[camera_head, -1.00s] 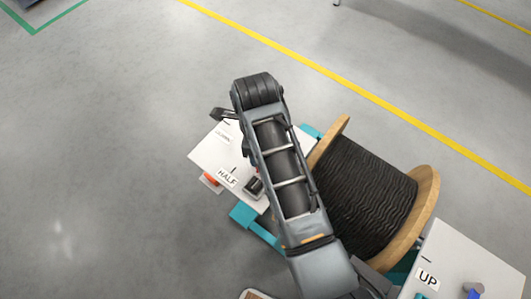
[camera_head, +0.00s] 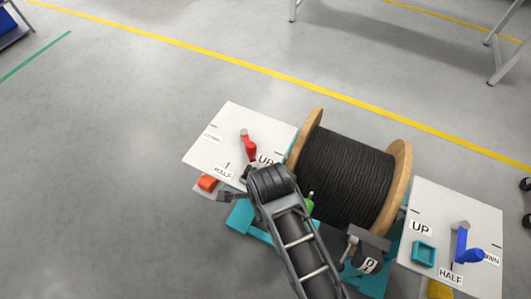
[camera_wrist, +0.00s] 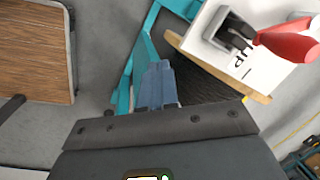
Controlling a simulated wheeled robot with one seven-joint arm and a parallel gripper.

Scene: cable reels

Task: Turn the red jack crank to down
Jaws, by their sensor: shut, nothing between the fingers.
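The red jack crank (camera_head: 249,147) is on the white panel (camera_head: 225,125) left of the reel in the head view. Its red grip extends down and right from the grey pivot, towards the side with the UP label (camera_head: 267,161). The HALF label (camera_head: 223,172) is at the front edge and the DOWN label (camera_head: 212,138) at the left. In the wrist view the red crank (camera_wrist: 288,40) is at the upper right. My gripper (camera_wrist: 156,72) is shut and empty, apart from the crank. My arm covers part of the panel's front right corner.
A cable reel (camera_head: 350,175) with wooden flanges stands right of the panel on a teal frame (camera_head: 240,215). A second white panel (camera_head: 435,200) with a blue crank (camera_head: 470,254) is at the right. A wooden surface (camera_wrist: 35,50) shows in the wrist view. Floor at left is clear.

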